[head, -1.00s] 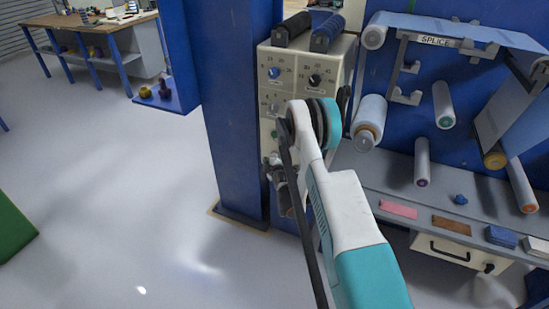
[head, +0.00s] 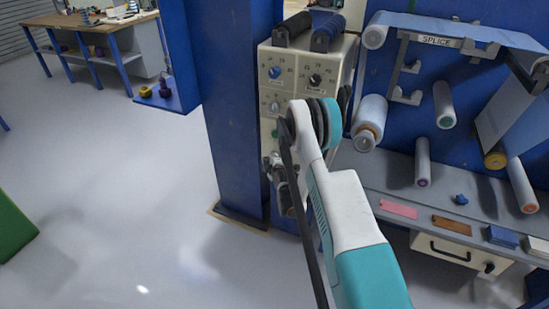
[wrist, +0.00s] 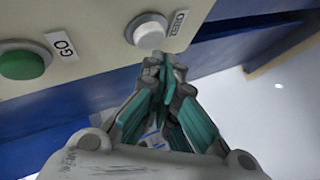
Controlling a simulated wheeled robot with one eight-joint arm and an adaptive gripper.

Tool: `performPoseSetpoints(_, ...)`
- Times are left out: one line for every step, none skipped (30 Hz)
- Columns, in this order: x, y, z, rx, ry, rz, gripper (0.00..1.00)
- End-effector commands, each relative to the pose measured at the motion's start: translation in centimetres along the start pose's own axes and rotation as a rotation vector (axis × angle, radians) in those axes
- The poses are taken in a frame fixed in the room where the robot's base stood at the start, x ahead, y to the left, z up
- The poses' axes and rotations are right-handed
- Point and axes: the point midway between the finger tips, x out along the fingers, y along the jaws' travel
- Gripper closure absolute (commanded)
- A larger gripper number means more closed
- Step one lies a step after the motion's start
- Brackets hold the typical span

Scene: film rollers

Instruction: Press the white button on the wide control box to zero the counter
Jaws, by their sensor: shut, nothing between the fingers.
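The cream control box (head: 297,60) is on the blue post in the head view, with dials on its face. In the wrist view its lower face (wrist: 95,30) shows a round white button (wrist: 150,34) with a small label beside it, too slanted to read clearly. A green button (wrist: 24,63) labelled GO is to its left. My gripper (wrist: 164,62) is shut and empty, its tips just below the white button in the picture. I cannot tell whether they touch it. In the head view my gripper (head: 284,190) is partly hidden behind my arm, low by the box.
A blue post (head: 235,110) stands left of the box. At right are a SPLICE panel (head: 440,42) with several rollers and a grey shelf (head: 385,180) with small coloured blocks. A workbench (head: 90,30) is at the far left. The floor (head: 110,190) at left is open.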

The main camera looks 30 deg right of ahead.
Motion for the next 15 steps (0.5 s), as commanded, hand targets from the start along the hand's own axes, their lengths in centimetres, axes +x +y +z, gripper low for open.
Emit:
performPoseSetpoints(0.09, 0.07, 0.09, 0.001, 0.0, 0.0, 1.0)
performPoseSetpoints(0.15, 0.12, 0.14, 0.001, 0.0, 0.0, 1.0)
performPoseSetpoints(0.23, 0.19, 0.21, 0.001, 0.0, 0.0, 1.0)
performPoseSetpoints(0.3, 0.24, 0.27, 0.001, 0.0, 0.0, 1.0)
performPoseSetpoints(0.37, 0.29, 0.32, 0.001, 0.0, 0.0, 1.0)
performPoseSetpoints(0.44, 0.35, 0.39, 0.001, -0.001, 0.0, 1.0)
performPoseSetpoints(0.48, 0.39, 0.42, 0.0, -0.001, 0.0, 1.0)
performPoseSetpoints(0.51, 0.41, 0.43, 0.0, 0.0, 0.0, 1.0)
performPoseSetpoints(0.52, 0.42, 0.44, 0.0, 0.0, 0.0, 1.0)
performPoseSetpoints(0.52, 0.41, 0.43, 0.0, 0.0, 0.0, 1.0)
performPoseSetpoints(0.52, 0.41, 0.43, 0.0, 0.0, 0.0, 1.0)
performPoseSetpoints(0.51, 0.41, 0.42, 0.0, 0.0, 0.0, 1.0)
performPoseSetpoints(0.51, 0.41, 0.42, 0.0, 0.0, 0.0, 1.0)
performPoseSetpoints(0.51, 0.41, 0.42, 0.0, 0.0, 0.0, 1.0)
performPoseSetpoints(0.52, 0.41, 0.42, 0.0, 0.0, 0.0, 1.0)
